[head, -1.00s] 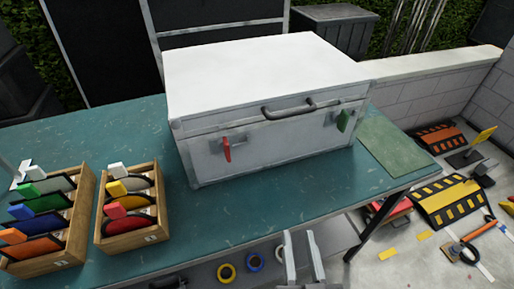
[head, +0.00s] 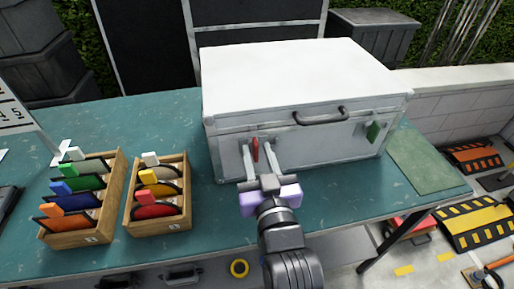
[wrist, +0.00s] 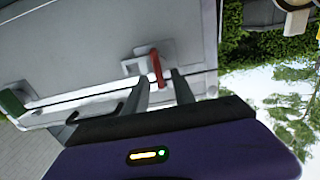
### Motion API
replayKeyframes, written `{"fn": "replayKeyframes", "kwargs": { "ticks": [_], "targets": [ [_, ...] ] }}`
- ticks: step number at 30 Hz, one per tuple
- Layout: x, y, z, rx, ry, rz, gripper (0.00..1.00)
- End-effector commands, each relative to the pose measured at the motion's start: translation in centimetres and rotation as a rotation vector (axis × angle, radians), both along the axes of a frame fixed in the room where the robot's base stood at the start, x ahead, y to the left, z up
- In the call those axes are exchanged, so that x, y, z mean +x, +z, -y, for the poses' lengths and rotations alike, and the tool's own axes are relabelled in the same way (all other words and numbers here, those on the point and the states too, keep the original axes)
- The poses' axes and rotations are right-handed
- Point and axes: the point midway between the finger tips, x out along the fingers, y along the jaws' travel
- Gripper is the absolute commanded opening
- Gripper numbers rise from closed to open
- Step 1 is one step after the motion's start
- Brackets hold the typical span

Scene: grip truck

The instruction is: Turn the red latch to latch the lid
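A white case (head: 310,150) stands on the teal table with its lid (head: 300,70) down. The red latch (head: 255,149) is on the left of its front face and points roughly up and down. It also shows in the wrist view (wrist: 157,68). A green latch (head: 374,131) is on the right of the front face. My gripper (head: 259,147) is at the case front, open, with one finger on each side of the red latch. Gaps show between latch and fingers. In the wrist view my gripper (wrist: 161,80) also straddles the latch.
A dark handle (head: 320,117) sticks out from the case front between the latches. Two wooden racks (head: 112,196) (head: 178,212) with coloured discs stand to the left on the table. A green mat (head: 428,163) lies to the right of the case.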

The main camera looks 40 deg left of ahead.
Motion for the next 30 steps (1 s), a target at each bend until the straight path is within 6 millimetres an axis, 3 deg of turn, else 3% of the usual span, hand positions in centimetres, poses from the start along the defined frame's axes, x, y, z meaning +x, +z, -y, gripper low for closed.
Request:
{"fn": "replayKeyframes", "kwargs": {
  "ticks": [12, 13, 18, 30],
  "targets": [
    [0.79, -0.04, -0.91, 0.001, 0.000, -0.001, 0.31],
    [0.79, -0.03, -0.90, 0.001, 0.000, -0.001, 0.29],
    [0.79, -0.03, -0.89, 0.001, 0.000, -0.001, 0.00],
    [0.74, -0.07, -0.91, -0.015, 0.000, 0.020, 0.00]
  ]
}}
